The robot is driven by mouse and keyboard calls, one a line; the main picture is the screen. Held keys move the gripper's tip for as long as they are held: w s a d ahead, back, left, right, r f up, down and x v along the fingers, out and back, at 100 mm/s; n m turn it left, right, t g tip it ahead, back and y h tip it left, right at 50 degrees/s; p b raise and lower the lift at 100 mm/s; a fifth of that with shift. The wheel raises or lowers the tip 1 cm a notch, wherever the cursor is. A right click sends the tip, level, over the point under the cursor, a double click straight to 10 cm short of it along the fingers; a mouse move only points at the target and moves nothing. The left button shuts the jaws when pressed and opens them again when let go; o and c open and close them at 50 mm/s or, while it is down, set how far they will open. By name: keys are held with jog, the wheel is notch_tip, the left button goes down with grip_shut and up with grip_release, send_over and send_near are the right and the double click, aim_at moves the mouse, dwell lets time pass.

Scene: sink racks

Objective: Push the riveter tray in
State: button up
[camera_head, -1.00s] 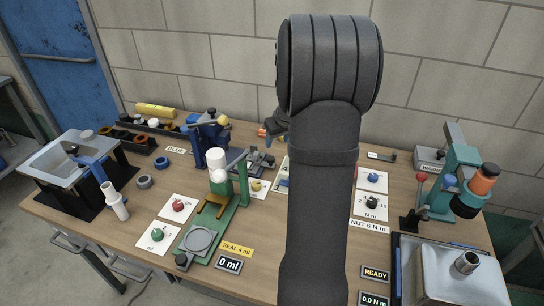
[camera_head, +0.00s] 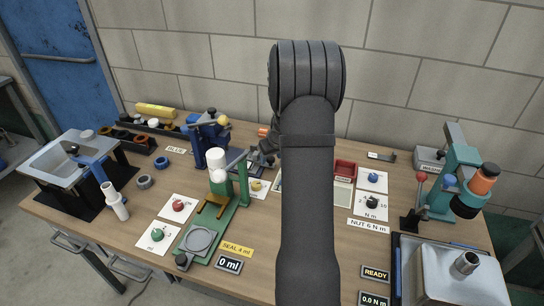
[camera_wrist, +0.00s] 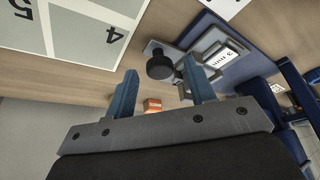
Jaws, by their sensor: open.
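The riveter tray, a grey sliding piece with a label reading 3 mm, shows in the wrist view (camera_wrist: 212,68) on a dark blue base. A black round knob (camera_wrist: 160,64) is at its near end. The blue riveter (camera_head: 212,140) stands at the back of the bench in the head view, with the tray to its right, partly hidden by my arm. My gripper (camera_wrist: 162,88) is open and empty, its two blue fingers spread. The knob appears in the gap between the fingertips, beyond them. I cannot tell whether a finger touches it.
An orange block (camera_wrist: 152,105) appears behind the fingers in the wrist view. The green press (camera_head: 242,180) stands in front of the riveter. A red bin (camera_head: 345,170) is right of my arm.

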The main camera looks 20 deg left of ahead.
grip_shut()
send_near(247, 151)
jog(key=s+f, duration=0.1)
jog(key=f, duration=0.1)
jog(key=s+f, duration=0.2)
jog(key=shift+a, duration=0.15)
grip_release()
jog(key=shift+a, duration=0.1)
jog(key=shift+w, duration=0.1)
jog(key=v, duration=1.7)
jog(key=shift+r, duration=0.2)
